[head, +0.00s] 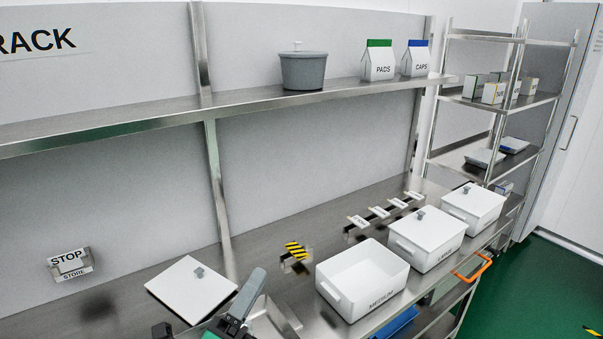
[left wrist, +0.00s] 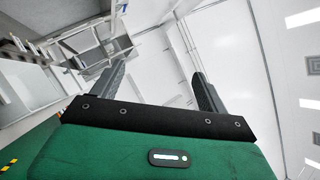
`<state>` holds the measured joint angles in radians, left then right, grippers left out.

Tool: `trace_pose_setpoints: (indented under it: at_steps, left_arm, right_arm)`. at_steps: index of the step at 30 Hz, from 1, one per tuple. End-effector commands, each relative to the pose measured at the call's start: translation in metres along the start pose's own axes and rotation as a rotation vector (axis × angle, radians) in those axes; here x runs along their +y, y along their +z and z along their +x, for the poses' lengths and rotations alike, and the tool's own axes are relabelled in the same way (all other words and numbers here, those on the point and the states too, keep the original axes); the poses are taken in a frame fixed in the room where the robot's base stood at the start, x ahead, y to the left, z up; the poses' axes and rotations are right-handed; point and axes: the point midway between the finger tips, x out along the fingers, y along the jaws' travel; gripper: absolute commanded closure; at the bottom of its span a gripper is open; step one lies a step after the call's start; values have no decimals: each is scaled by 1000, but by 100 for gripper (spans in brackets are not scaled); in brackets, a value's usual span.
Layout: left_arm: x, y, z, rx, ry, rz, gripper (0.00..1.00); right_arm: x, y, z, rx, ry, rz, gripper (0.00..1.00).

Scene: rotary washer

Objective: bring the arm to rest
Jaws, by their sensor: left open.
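My left gripper (head: 242,306) is at the bottom of the head view, in front of the bench near a loose white lid. In the left wrist view its two dark fingers (left wrist: 160,88) stand wide apart with nothing between them, so it is open and empty. The rest of my left arm is mostly below the frame. My right gripper shows in neither view. The white lid (head: 178,290) with a grey knob lies flat on the steel bench (head: 120,312), just left of my left gripper. An open white box marked MEDIUM (head: 362,292) stands to the gripper's right.
Two lidded white boxes (head: 428,240) (head: 474,208) stand beyond the open box. A shelf (head: 150,118) above holds a grey pot (head: 304,70) and two cartons (head: 378,62) (head: 415,60). A STOP sign (head: 70,263) is at the left. A rack (head: 460,158) stands at the back right.

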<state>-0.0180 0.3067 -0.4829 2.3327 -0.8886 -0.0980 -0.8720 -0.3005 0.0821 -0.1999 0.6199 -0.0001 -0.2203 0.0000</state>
Motion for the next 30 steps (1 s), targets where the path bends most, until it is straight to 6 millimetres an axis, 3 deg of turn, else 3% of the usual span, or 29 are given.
trace_pose_setpoints:
  at_steps: [3, 7, 12, 15, 21, 30]
  left_arm:
    - [45, 29, -28, -189, 223, -278, 23]
    - [96, 46, -76, -409, 461, -576, 23]
    - [149, 41, -160, -723, 769, -930, 23]
    - [167, 28, -215, -915, 941, -1103, 23]
    - [172, -5, -298, -1220, 1201, -1319, 23]
    - [148, -47, -382, -1567, 1484, -1465, 23]
  right_arm:
    - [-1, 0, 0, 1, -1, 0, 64]
    - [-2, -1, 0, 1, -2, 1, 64]
    - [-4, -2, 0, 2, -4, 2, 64]
    - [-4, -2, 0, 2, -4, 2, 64]
    - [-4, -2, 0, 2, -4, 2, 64]
    - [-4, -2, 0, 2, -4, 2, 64]
